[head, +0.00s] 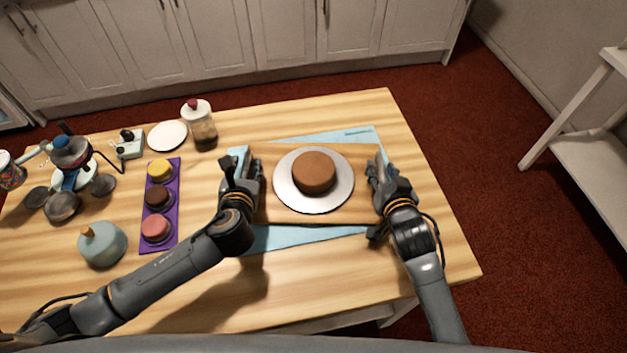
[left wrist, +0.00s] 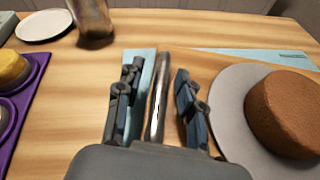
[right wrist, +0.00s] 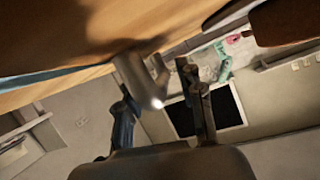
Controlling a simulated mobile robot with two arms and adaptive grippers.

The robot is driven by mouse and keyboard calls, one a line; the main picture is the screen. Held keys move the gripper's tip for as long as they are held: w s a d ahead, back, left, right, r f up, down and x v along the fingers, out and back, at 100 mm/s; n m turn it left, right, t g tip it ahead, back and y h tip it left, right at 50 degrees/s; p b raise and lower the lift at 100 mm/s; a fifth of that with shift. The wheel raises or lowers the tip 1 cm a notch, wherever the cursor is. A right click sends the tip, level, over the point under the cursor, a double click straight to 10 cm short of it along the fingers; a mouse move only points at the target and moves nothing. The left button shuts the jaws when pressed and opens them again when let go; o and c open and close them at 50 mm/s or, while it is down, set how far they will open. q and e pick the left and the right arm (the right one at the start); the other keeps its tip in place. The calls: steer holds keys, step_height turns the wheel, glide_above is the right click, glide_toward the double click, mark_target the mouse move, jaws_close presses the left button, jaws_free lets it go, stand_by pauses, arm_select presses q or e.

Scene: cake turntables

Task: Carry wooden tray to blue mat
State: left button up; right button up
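The wooden tray (head: 276,213) lies over the light blue mat (head: 268,240), which shows past its far, left and near edges. A white round plate (head: 284,192) with a brown cake (head: 314,172) is on the tray. My left gripper (head: 240,170) is at the tray's left edge. In the left wrist view, its fingers (left wrist: 158,105) stand open on both sides of a metal handle (left wrist: 158,95), with gaps. My right gripper (head: 378,200) is at the right edge. In the right wrist view, its fingers (right wrist: 162,100) are apart around a grey handle (right wrist: 138,80).
Left of the tray, a purple tray (head: 177,210) holds three small cakes. A jar (head: 202,128), a white plate (head: 167,136), a teal lidded pot (head: 103,246) and a mixer-like device (head: 70,152) stand further left. The table's right edge is close to my right gripper.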

arm_select(q)
steer(key=v, duration=1.1)
steer(key=shift+d, duration=0.1)
steer(key=shift+s+r, duration=0.15)
steer(key=shift+s, duration=0.3)
arm_select(e)
steer(key=shift+s, duration=0.15)
steer(key=v, duration=1.1)
steer(key=shift+s+d+r, duration=0.1)
steer(key=shift+s+r, duration=0.1)
steer(key=shift+s, duration=0.1)
arm_select(q)
steer(key=shift+r, duration=0.15)
arm_select(e)
steer(key=shift+r, duration=0.1)
